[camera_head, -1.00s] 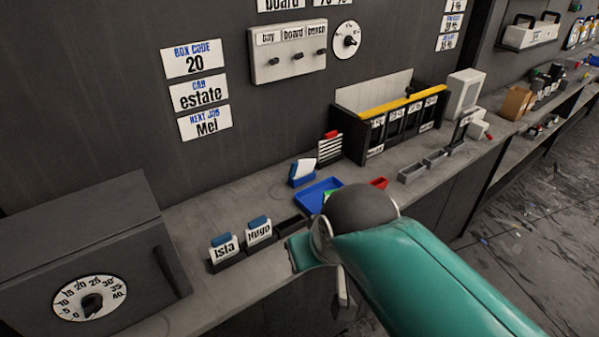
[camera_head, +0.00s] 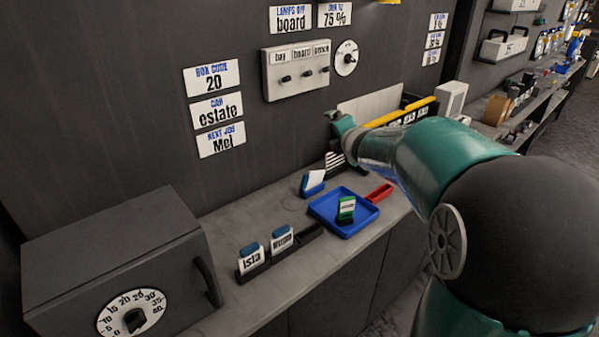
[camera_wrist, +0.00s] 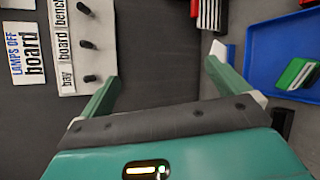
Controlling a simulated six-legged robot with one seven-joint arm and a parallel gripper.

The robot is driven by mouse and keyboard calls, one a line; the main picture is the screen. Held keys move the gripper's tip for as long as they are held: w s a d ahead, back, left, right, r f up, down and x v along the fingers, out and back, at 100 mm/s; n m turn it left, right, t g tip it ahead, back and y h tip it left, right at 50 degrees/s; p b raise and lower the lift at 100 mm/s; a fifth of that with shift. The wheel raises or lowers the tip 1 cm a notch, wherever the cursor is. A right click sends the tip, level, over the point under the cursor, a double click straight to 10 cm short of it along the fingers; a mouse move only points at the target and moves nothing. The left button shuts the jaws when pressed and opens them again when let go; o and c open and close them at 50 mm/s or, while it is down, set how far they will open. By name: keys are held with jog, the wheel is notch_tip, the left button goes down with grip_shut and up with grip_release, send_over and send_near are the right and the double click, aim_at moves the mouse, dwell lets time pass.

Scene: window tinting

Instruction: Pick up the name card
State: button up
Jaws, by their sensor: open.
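Two white name cards with blue tops stand in black holders on the counter in the head view: one reads Isla (camera_head: 251,260), the other (camera_head: 282,240) is hard to read. A green-and-white card-like piece (camera_head: 346,209) stands in a blue tray (camera_head: 325,219). Its face is too small to read; it also shows in the wrist view (camera_wrist: 297,74). My gripper (camera_wrist: 160,88) is open and empty. In the head view it is raised near the wall, behind and above the tray, apart from all cards.
A black holder (camera_head: 310,232) beside the cards looks empty. A blue-and-white block (camera_head: 312,183) stands behind the tray, and a red-handled item (camera_head: 379,193) lies to its right. A dark box with a dial (camera_head: 130,270) fills the left. A switch panel (camera_head: 297,70) is on the wall.

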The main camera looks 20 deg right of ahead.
jog(key=w+d+f+n+y, duration=0.3)
jog(key=w+f+n+y, duration=0.2)
jog(key=f+n, duration=0.45)
jog(key=n+g+y, duration=0.2)
jog(key=n+y, duration=0.2)
jog(key=n, duration=0.3)
send_near(316, 172)
jog(key=x, duration=1.2)
jog(key=shift+w+a+f, duration=0.2)
jog(key=shift+f, duration=0.2)
jog(key=c, duration=0.9)
jog(key=shift+o, duration=0.2)
jog(key=shift+r, duration=0.15)
jog(key=shift+r, duration=0.25)
notch_tip(316, 172, up, 2)
jog(key=shift+r, duration=0.1)
jog(key=s+d+r, duration=0.7)
jog(key=s+r, duration=0.3)
jog(key=s, duration=0.2)
jog(key=shift+d, duration=0.25)
